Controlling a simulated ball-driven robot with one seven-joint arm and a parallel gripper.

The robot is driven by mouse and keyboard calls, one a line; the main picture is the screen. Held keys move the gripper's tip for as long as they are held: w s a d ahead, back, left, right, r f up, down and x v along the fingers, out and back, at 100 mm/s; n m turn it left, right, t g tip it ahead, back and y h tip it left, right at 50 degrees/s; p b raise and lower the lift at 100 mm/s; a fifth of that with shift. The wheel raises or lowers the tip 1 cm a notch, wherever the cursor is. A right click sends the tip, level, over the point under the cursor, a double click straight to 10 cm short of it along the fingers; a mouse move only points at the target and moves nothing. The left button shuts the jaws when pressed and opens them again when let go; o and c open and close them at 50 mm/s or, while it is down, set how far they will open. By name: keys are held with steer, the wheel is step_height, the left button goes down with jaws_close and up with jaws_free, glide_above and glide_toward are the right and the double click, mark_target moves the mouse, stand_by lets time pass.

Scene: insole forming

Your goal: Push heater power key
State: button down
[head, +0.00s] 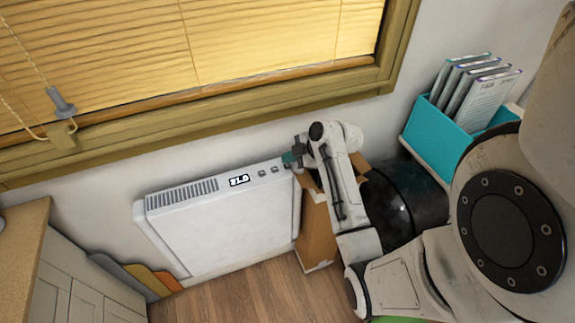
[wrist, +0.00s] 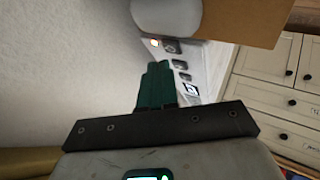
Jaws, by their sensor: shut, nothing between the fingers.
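The white heater (head: 225,225) stands against the wall under the window, with a vent grille, a small display and a row of keys along its top. In the wrist view its top (wrist: 205,62) shows the display (wrist: 190,89), several grey keys and a small lit orange spot beside the end key (wrist: 171,46). I cannot read which key is the power key. My gripper (head: 289,157) is at the heater's right end, by the keys. Its teal fingers (wrist: 156,72) are shut and empty, and cover part of the heater top. Contact with a key cannot be told.
A cardboard box (head: 318,225) stands right of the heater, close under my arm; its brown side (wrist: 245,18) shows in the wrist view. A teal file holder (head: 437,143) with booklets is farther right. Cabinets (head: 75,275) stand at left. Wood floor (head: 245,298) is clear in front.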

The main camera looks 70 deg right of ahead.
mark_target(290, 167)
steer(key=shift+f, duration=0.1)
stand_by(0.5)
steer(key=shift+f+b, duration=0.35)
steer(key=shift+f, duration=0.1)
stand_by(0.4)
steer(key=shift+r+p, duration=0.35)
steer(key=shift+r, duration=0.25)
steer(key=shift+r+p, duration=2.3)
steer(key=shift+r, duration=0.7)
